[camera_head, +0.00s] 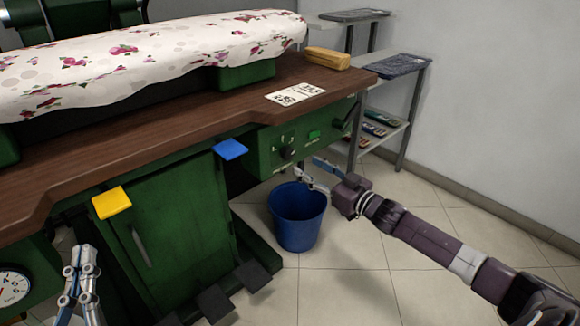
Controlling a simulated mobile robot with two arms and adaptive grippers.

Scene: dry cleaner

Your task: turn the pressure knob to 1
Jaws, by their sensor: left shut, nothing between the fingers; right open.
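A green control panel (265,140) is under the right end of the wooden board. It carries a dark knob (288,153) with pale markings above it, and a second dark knob (342,124) further right. The labels are too small to read, so I cannot tell which is the pressure knob or its setting. My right gripper (312,169) is open and empty, in front of and below the panel, apart from the knobs in the picture. My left gripper (83,255) is shut and empty at the lower left, in front of the green cabinet.
A blue bucket (298,217) stands on the floor below my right gripper. Yellow (111,202) and blue (230,149) tabs stick out from the board's edge. Dark pedals (215,302) are low in front. A grey shelf (404,66) stands behind. The tiled floor at right is otherwise clear.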

